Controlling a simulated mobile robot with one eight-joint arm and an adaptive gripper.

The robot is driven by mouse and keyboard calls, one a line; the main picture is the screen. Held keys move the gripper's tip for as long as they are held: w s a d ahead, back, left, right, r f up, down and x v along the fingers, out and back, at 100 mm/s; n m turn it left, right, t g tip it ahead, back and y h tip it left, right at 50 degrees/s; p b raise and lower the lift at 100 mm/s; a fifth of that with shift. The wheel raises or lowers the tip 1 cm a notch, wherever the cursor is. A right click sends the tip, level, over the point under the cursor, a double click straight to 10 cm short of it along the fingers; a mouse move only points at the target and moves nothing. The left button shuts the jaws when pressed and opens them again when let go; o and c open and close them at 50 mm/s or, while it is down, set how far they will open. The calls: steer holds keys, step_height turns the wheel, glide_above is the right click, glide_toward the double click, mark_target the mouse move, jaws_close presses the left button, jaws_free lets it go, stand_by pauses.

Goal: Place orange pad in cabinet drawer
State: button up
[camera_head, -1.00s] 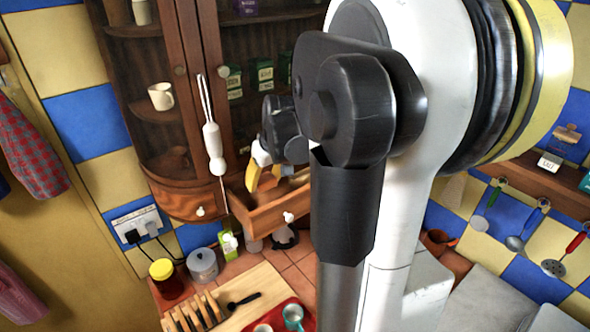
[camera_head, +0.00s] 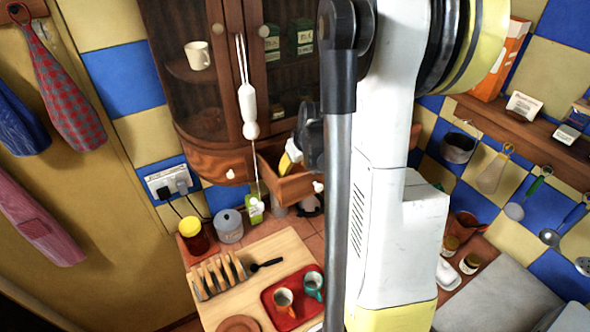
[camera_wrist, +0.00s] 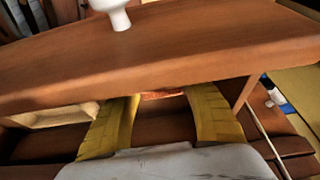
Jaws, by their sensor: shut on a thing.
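The wooden cabinet's small drawer (camera_head: 296,189) is pulled open. In the wrist view its front board (camera_wrist: 190,45) with a white knob crosses the upper part of the picture. My gripper (camera_head: 292,160) is at the drawer opening, its yellow fingers pointing down into it. In the wrist view the fingers stand apart with an orange-brown piece, which I take for the orange pad (camera_wrist: 163,95), between their tips. Only a thin strip of it shows behind the drawer front. I cannot tell whether it touches the drawer floor. The pad is not visible in the head view.
The cabinet's glass doors (camera_head: 290,60) rise above the drawer, with a whisk-like white utensil (camera_head: 248,100) hanging in front. Below, the counter holds jars, a toast rack (camera_head: 217,275) and a red tray (camera_head: 270,297) with mugs. My arm hides the middle right.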

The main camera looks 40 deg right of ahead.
steer(key=shift+f, duration=0.15)
steer(key=o, duration=1)
steer(key=shift+r, duration=0.2)
steer(key=v, duration=1.2)
steer(key=s+a+r+n+t, duration=0.1)
steer(key=s+a, duration=0.2)
steer(key=a, duration=1)
steer(key=s+a+r+n+t+y, duration=0.1)
steer(key=s+a, duration=0.3)
steer(key=a, duration=1)
steer(key=shift+a+r+n+t, duration=0.25)
steer(key=shift+r+n+t, duration=0.15)
steer(key=shift+r, duration=0.3)
